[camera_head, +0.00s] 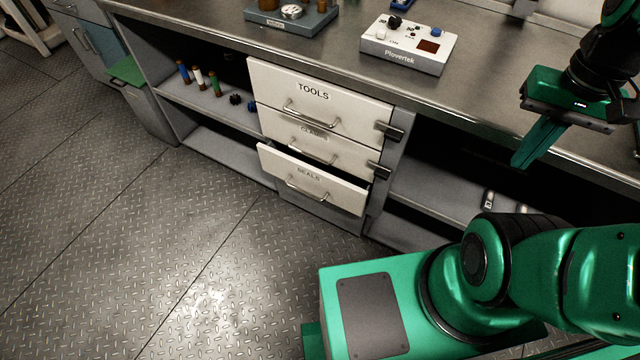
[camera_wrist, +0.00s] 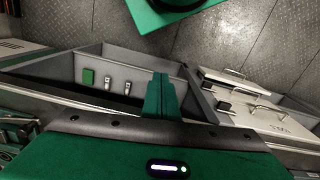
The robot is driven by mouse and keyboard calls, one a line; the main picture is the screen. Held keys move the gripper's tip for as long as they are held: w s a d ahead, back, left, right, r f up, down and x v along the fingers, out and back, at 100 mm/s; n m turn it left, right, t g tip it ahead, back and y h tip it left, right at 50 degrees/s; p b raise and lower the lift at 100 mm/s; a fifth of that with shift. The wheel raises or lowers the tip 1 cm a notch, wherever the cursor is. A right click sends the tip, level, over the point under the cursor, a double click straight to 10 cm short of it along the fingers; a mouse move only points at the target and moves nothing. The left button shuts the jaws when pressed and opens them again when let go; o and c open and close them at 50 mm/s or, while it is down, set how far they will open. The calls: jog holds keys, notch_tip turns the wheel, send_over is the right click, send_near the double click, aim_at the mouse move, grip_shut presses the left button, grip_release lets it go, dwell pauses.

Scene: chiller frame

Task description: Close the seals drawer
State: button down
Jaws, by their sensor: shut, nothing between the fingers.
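The seals drawer (camera_head: 310,181) is the lowest of three white drawers in the head view. Its front stands out from the cabinet, so it is partly open. It has a metal bar handle (camera_head: 307,193). The tools drawer (camera_head: 318,98) and the middle drawer (camera_head: 316,147), its label hard to read, sit above it. My gripper (camera_head: 526,156) is at the right, in front of the worktop edge, well apart from the drawers. Its fingers are shut and empty, and they also show in the wrist view (camera_wrist: 160,92). White drawer fronts with handles (camera_wrist: 250,100) show at the right of the wrist view.
Two dark latches (camera_head: 390,131) stick out at the right of the upper drawers. An open shelf (camera_head: 440,195) with small parts lies right of the drawers. Another shelf at left holds several coloured cylinders (camera_head: 216,84). A white Plovertek box (camera_head: 408,48) stands on the worktop. The floor before the drawers is clear.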

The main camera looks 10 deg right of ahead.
jog(key=w+a+f+n+t, duration=0.1)
jog(key=w+a+f+n, duration=0.1)
jog(key=w+a+n, duration=0.6)
jog(key=w+a+f+n+t, duration=0.2)
jog(key=w+a, duration=0.5)
jog(key=w, duration=0.6)
jog(key=w+a+f+n+h, duration=0.25)
jog(key=a+f+n, duration=0.35)
jog(key=f, duration=0.4)
jog(key=w+a+f+n+h, duration=0.1)
jog(key=a+f+n+h, duration=0.3)
jog(key=a+f, duration=0.5)
jog(key=s+a+f+n+t+h, duration=0.25)
jog(key=a+f+n, duration=0.4)
jog(key=f, duration=0.45)
jog(key=n+t, duration=0.6)
jog(key=n, duration=0.2)
send_near(326, 179)
jog(key=x, duration=0.4)
jog(key=shift+w+d+f, duration=0.15)
jog(key=shift+d+f, duration=0.05)
jog(key=shift+f, duration=0.2)
jog(key=shift+w+d, duration=0.45)
jog(key=shift+w, duration=0.15)
